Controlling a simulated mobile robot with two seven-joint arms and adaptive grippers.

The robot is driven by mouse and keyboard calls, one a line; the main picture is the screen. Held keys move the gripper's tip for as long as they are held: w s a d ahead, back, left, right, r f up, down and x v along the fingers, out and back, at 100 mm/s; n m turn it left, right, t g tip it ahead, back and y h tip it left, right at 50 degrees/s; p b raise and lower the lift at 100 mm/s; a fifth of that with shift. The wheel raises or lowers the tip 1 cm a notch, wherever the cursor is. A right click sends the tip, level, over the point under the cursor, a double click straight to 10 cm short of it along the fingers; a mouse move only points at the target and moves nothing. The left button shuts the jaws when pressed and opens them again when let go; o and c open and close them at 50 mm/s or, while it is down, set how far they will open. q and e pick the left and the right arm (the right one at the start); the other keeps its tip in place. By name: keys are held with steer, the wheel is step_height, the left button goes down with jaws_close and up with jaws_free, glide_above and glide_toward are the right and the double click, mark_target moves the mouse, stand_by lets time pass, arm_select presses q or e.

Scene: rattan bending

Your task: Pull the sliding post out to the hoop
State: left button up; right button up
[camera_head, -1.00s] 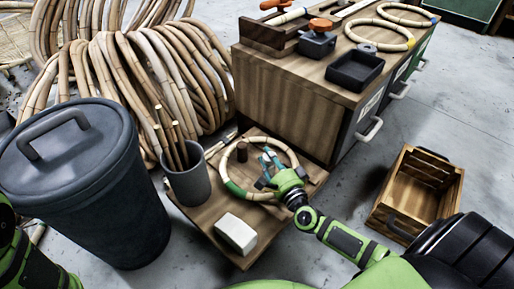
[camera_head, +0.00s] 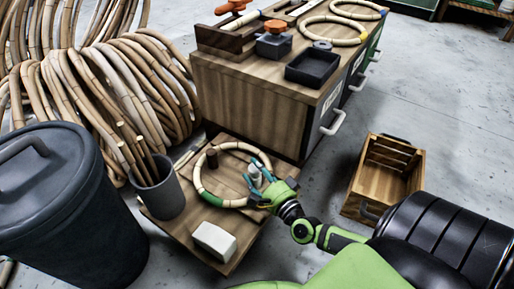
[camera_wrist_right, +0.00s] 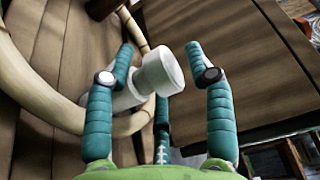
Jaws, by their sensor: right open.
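The rattan hoop (camera_head: 199,180), pale with a green band, lies on the low wooden board (camera_head: 160,207). A dark wooden post (camera_head: 211,157) stands inside its far left part. A pale grey post with a round head, which looks like the sliding post (camera_head: 255,173), stands at the hoop's right side. My right gripper (camera_head: 259,174) is open, its teal fingers around this post. In the right wrist view the post (camera_wrist_right: 160,72) shows between the spread fingers (camera_wrist_right: 165,72), with gaps on both sides, and the hoop (camera_wrist_right: 45,88) passes behind. My left gripper is not in view.
A grey cup of sticks (camera_head: 160,194) and a white block (camera_head: 213,240) stand on the board. A dark lidded bin (camera_head: 70,215) is at left. A wooden cabinet (camera_head: 245,105) rises behind. A wooden crate (camera_head: 385,178) sits on the floor at right.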

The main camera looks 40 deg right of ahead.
steer(key=s, duration=0.7)
steer(key=shift+s+a, duration=0.25)
stand_by(0.3)
